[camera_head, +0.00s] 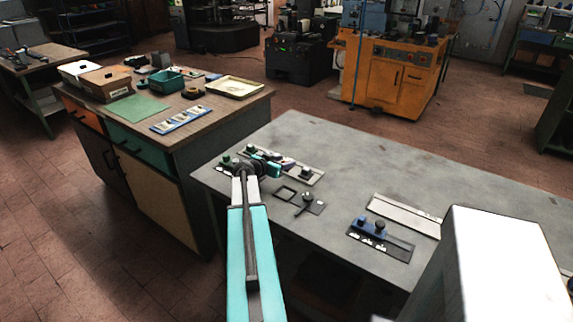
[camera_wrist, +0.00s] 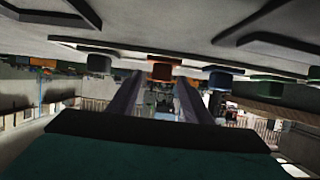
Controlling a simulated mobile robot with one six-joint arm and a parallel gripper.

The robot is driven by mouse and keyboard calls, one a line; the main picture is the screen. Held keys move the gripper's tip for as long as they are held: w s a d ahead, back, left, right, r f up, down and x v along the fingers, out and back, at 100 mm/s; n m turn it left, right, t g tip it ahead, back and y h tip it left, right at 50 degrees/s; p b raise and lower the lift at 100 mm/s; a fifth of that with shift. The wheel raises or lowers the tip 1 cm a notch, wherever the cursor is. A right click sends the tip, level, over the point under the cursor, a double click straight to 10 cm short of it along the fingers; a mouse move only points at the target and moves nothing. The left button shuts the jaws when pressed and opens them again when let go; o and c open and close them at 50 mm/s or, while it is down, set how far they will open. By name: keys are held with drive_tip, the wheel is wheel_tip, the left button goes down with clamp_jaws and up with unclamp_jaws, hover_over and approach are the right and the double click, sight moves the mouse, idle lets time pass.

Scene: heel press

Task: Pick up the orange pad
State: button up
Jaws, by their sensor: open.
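The orange pad (camera_wrist: 161,72) shows in the wrist view, which looks upside down, with the grey tabletop along the top. It sits between the tips of my two fingers as seen there; whether they touch it I cannot tell. My gripper (camera_wrist: 160,82) is open, with a finger to each side of the pad in the picture. In the head view my gripper (camera_head: 270,165) is low over the left end of the grey table. I cannot make out the orange pad in the head view; my gripper and arm cover that area.
In the wrist view a blue pad (camera_wrist: 224,78) and a green pad (camera_wrist: 266,86) stand right of the orange one, a dark pad (camera_wrist: 99,63) left. A plate with a black knob (camera_head: 307,197) and a blue-knobbed plate (camera_head: 379,237) lie on the grey table (camera_head: 345,160).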

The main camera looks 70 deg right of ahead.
sight(286, 161)
drive_tip(key=shift+p+x, duration=0.55)
drive_tip(key=shift+x, duration=1.1)
drive_tip(key=shift+c, duration=0.4)
drive_tip(key=shift+w+r, duration=0.1)
drive_tip(key=c, duration=1.1)
